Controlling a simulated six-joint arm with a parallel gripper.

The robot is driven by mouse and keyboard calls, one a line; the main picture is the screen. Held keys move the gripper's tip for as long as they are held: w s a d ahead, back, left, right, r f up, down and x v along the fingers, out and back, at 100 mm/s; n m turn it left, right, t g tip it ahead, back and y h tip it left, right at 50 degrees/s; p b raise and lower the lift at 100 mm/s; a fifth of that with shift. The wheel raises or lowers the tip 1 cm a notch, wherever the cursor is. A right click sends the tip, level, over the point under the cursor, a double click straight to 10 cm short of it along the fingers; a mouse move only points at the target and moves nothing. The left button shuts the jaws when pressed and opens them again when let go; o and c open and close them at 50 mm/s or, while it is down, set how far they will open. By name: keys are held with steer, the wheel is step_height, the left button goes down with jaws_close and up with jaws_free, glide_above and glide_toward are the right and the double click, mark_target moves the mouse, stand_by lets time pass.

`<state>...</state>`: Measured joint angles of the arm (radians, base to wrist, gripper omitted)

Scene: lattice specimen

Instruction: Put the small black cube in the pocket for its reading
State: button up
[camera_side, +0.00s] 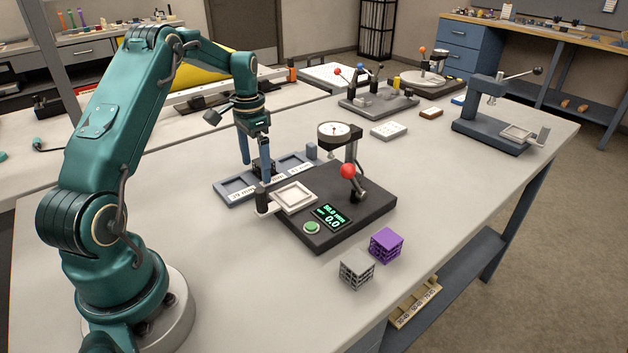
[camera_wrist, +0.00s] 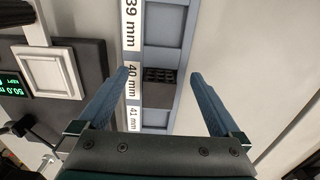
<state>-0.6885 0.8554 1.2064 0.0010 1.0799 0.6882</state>
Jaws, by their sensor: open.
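The small black cube (camera_wrist: 160,76) has a lattice face and sits in the middle pocket of the blue-grey tray (camera_wrist: 165,53), beside the "40 mm" label. In the wrist view it touches or nearly touches the divider toward the "39 mm" pocket. My gripper (camera_wrist: 159,76) is open, with one finger on each side of the cube and visible gaps between. In the side view my gripper (camera_side: 256,169) is low over the tray (camera_side: 222,188), and its fingers partly hide the cube. The gauge's display (camera_side: 332,216) shows "50.0 mm" above a large "0.0".
The dial gauge's dark base (camera_side: 355,210) stands right of the tray, with an empty white plate (camera_side: 294,197), red-knobbed lever and green button. Grey (camera_side: 357,269) and purple (camera_side: 386,244) lattice cubes lie near the front edge. A blue press (camera_side: 492,125) stands far right.

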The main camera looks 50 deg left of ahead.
mark_target(255, 164)
steer(key=shift+r, duration=2.35)
steer(key=shift+r, duration=2.55)
steer(key=s+d+r+m+t+y, duration=0.1)
steer(key=s+d+r+m+t, duration=0.1)
steer(key=d+r, duration=0.5)
steer(key=s+d+r+m+t, duration=0.15)
steer(key=d+r, duration=0.35)
steer(key=d, duration=0.5)
steer(key=s+d+f+n+t, duration=0.1)
steer(key=s+d+f, duration=0.2)
steer(key=s, duration=0.3)
steer(key=s+d+f+n+t+h, duration=0.1)
steer(key=s+d+f, duration=0.3)
steer(key=s+f, duration=0.1)
steer(key=shift+s+d+f+n, duration=0.2)
steer(key=shift+s+n, duration=0.15)
steer(key=shift+s, duration=0.2)
